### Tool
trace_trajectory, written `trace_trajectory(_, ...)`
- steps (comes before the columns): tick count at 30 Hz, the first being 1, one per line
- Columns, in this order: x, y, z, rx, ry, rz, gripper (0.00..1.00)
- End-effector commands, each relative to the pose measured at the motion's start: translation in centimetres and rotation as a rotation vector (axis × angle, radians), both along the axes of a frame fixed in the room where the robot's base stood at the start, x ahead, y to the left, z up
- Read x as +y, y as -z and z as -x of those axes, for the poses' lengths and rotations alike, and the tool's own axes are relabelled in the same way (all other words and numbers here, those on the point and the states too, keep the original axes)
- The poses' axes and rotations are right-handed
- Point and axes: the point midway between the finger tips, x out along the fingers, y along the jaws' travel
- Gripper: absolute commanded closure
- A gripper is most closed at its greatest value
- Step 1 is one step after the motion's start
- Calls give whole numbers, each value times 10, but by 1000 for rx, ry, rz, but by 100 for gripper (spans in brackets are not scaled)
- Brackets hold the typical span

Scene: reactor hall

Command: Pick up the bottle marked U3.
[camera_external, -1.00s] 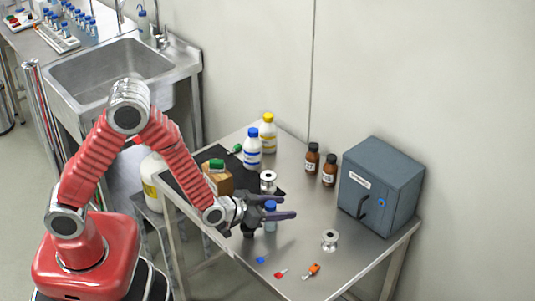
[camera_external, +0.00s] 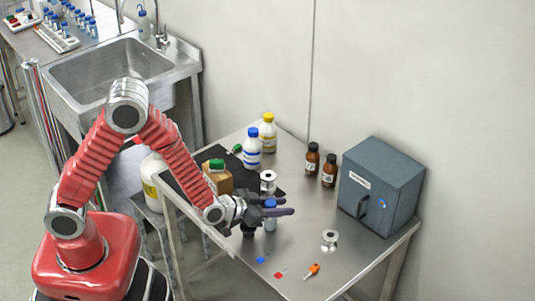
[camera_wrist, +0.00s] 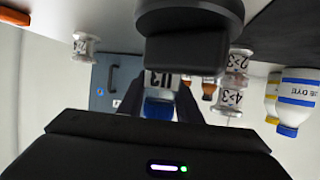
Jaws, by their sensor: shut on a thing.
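The small bottle with a blue cap (camera_external: 270,204) is held between the fingers of my gripper (camera_external: 284,206) over the near part of the steel table. In the wrist view the bottle (camera_wrist: 159,82) appears upside down, with a white label reading U3 and its blue cap towards the gripper. My gripper is shut on it, one finger on each side. The bottle looks upright in the outside view. Whether its base touches the table I cannot tell.
On the table (camera_external: 300,257) stand white bottles (camera_external: 252,152), brown bottles (camera_external: 329,172), metal spools (camera_external: 329,240) and a grey cabinet (camera_external: 380,187). Small coloured pieces lie in front. The right front is mostly clear.

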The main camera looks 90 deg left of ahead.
Motion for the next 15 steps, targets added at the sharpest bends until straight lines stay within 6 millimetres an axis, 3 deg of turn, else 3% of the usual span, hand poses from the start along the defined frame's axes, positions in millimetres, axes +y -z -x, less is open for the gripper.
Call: trace_trajectory(15,0,-66,-1,-6,1,-2,92)
